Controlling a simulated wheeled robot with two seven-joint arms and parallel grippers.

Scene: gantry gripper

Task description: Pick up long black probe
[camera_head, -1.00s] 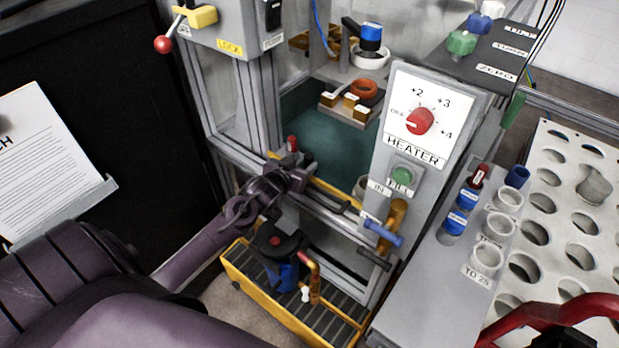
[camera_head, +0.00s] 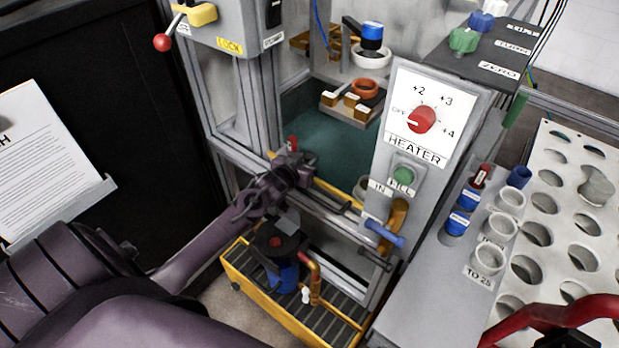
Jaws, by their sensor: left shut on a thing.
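My left arm comes in from the lower left, and its dark gripper (camera_head: 301,164) is at the front rail of the open cabinet. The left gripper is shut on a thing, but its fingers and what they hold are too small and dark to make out. A small red-topped part (camera_head: 292,143) shows just behind the gripper. I cannot pick out a long black probe with certainty; it may be hidden by the gripper.
The heater panel (camera_head: 410,150) stands right of the gripper. A yellow-rimmed tray (camera_head: 240,283) with a blue bottle (camera_head: 283,275) is below. A grey shelf with vials (camera_head: 457,222) and a perforated rack (camera_head: 548,240) are at right. The teal cabinet floor (camera_head: 320,140) is mostly clear.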

